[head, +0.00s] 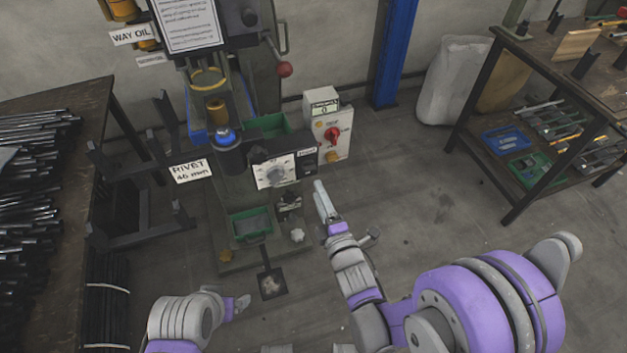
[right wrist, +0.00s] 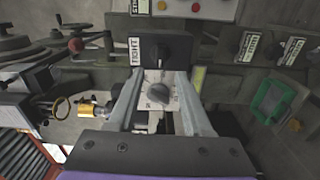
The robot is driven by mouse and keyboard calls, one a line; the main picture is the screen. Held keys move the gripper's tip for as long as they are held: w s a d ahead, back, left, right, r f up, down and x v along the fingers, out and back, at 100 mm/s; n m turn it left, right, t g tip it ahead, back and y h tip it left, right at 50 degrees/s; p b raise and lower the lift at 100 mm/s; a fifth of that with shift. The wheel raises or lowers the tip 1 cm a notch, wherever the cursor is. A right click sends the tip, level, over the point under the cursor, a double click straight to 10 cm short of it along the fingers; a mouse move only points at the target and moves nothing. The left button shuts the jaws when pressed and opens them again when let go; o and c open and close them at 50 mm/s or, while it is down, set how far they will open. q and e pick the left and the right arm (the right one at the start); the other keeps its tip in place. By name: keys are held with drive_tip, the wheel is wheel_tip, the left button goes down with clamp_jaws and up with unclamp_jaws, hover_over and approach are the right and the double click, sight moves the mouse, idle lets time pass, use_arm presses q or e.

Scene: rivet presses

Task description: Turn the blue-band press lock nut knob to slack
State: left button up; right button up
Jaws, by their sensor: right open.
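The press with the blue-topped cylinder (head: 226,140) stands left of centre in the head view. Its black control box carries a white dial plate with a grey knob (head: 275,173), also in the right wrist view (right wrist: 158,93). Beside it is a black knob (right wrist: 158,52) next to a label reading TIGHT (right wrist: 135,52); its pointer direction is hard to read. My right gripper (head: 320,187) is just right of and below the box. In the right wrist view its open, empty fingers (right wrist: 160,80) point at the box, on either side of the dial plate.
A control box with a red knob (head: 332,134) stands right of the press. A red ball lever (head: 284,69) sticks out above. A green tray (head: 251,224) sits low in front. A rod-laden table (head: 88,97) is at left, a workbench (head: 497,60) at right. Floor between is clear.

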use_arm(q)
drive_tip(key=shift+f, duration=0.1)
use_arm(e)
drive_tip(key=v, duration=0.3)
drive_tip(key=shift+s+d, duration=0.1)
drive_tip(key=shift+s, duration=0.15)
drive_tip(key=s+d+f+m+g+h, duration=0.25)
drive_tip(key=d+m+g+h, duration=0.25)
drive_tip(key=d+m, duration=0.45)
drive_tip(key=s+d+m+g, duration=0.2)
drive_tip(key=s+m+g, duration=0.3)
drive_tip(key=s, duration=0.4)
drive_tip(key=s+d+m+g, duration=0.3)
drive_tip(key=s+m, duration=0.4)
drive_tip(key=s, duration=0.2)
use_arm(q)
wheel_tip(320, 180, up, 19)
drive_tip(key=w+p, duration=0.2)
drive_tip(key=p, duration=1.4)
drive_tip(key=shift+t+p, duration=0.3)
drive_tip(key=shift+t, duration=0.1)
use_arm(e)
wheel_tip(320, 180, up, 18)
drive_tip(key=w+t, duration=0.1)
drive_tip(key=w, duration=0.1)
drive_tip(key=shift+w+h, duration=0.25)
drive_tip(key=shift+h, duration=0.05)
